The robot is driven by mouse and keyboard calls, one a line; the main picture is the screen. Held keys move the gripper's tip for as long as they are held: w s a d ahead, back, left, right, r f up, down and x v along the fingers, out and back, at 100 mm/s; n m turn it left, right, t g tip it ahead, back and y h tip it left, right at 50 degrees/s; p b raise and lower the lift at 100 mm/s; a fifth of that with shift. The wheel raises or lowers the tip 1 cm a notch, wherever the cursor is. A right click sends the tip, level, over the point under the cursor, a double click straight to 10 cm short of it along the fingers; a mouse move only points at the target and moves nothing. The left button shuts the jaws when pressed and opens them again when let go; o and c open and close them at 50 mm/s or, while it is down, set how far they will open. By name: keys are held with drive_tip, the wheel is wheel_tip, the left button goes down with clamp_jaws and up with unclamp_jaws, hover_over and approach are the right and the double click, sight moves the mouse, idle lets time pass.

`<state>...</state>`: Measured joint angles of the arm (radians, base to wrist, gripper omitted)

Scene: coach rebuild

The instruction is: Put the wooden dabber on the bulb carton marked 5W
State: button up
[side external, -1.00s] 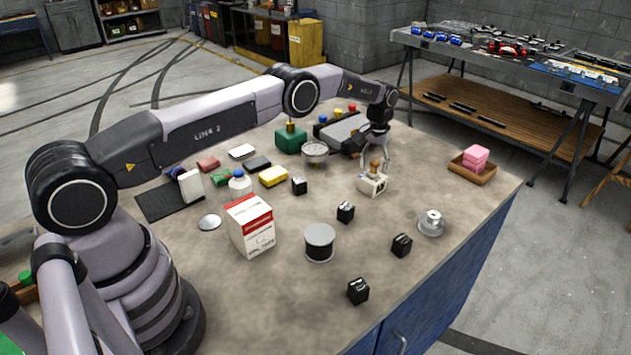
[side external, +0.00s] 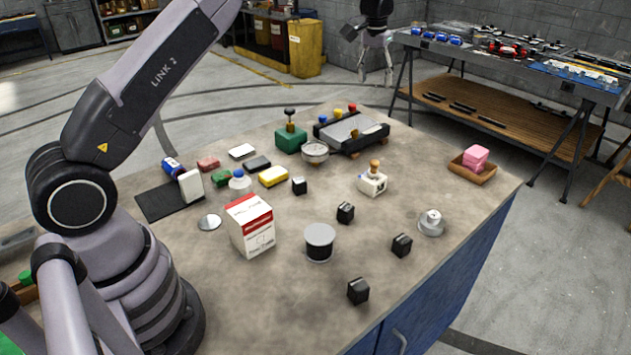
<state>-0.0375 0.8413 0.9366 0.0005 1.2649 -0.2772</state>
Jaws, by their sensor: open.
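The wooden dabber (side external: 374,166) stands upright on top of a small white carton (side external: 371,185) on the right half of the bench. The carton has dark print, too small to read as 5W. My gripper (side external: 376,78) is high above and behind the bench, well clear of the dabber. Its fingers are apart with nothing between them.
Several small black boxes (side external: 345,212) stand around the carton. A spool (side external: 320,241), a red and white box (side external: 251,226) and a metal dish (side external: 431,223) are nearer. A wooden tray (side external: 486,177) holds pink blocks at right.

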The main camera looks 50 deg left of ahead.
drive_tip(key=s+d+r+m+t, duration=0.1)
drive_tip(key=s+r, duration=0.7)
drive_tip(key=s, duration=0.3)
drive_tip(key=s+d+r+m+t, duration=0.1)
drive_tip(key=s+r, duration=0.7)
drive_tip(key=s, duration=0.4)
drive_tip(key=s+f+t, duration=0.1)
drive_tip(key=s+f, duration=0.2)
drive_tip(key=s, duration=0.7)
drive_tip(key=s+f+m+t, duration=0.1)
drive_tip(key=s+f, duration=0.2)
drive_tip(key=s, duration=0.7)
drive_tip(key=shift+s+f+m, duration=0.2)
drive_tip(key=shift+s+m, duration=0.1)
